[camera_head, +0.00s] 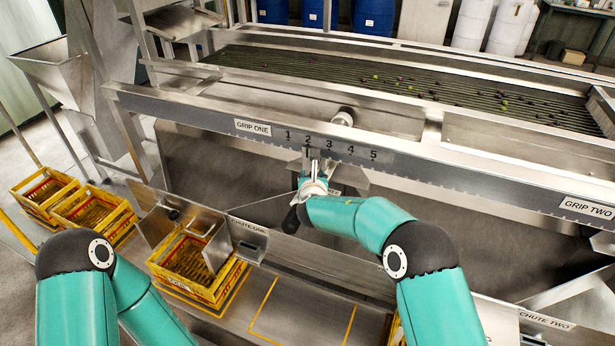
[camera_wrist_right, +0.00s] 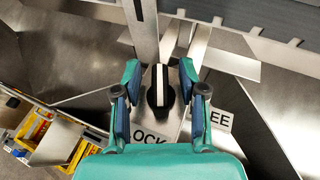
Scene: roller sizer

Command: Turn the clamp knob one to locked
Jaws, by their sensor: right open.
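In the right wrist view a round black clamp knob (camera_wrist_right: 161,92) with a white stripe sits between the fingers of my right gripper (camera_wrist_right: 160,82). The fingers are open, one on each side, with gaps visible between them and the knob. The stripe stands upright in that view. Below it are a partly covered label reading "LOCK" (camera_wrist_right: 146,146) and one ending in "EE" (camera_wrist_right: 219,119). In the head view my right gripper (camera_head: 313,180) is below the "GRIP ONE" scale (camera_head: 330,147), and the knob is hidden there. My left arm shows, but its gripper is not in view.
A long steel beam (camera_head: 440,170) runs just above the right gripper. Yellow crates stand at the left, one (camera_head: 200,262) under the "CHUTE ONE" plate (camera_head: 249,226). Angled steel plates surround the knob. Small fruit lies on the rollers (camera_head: 400,85) behind.

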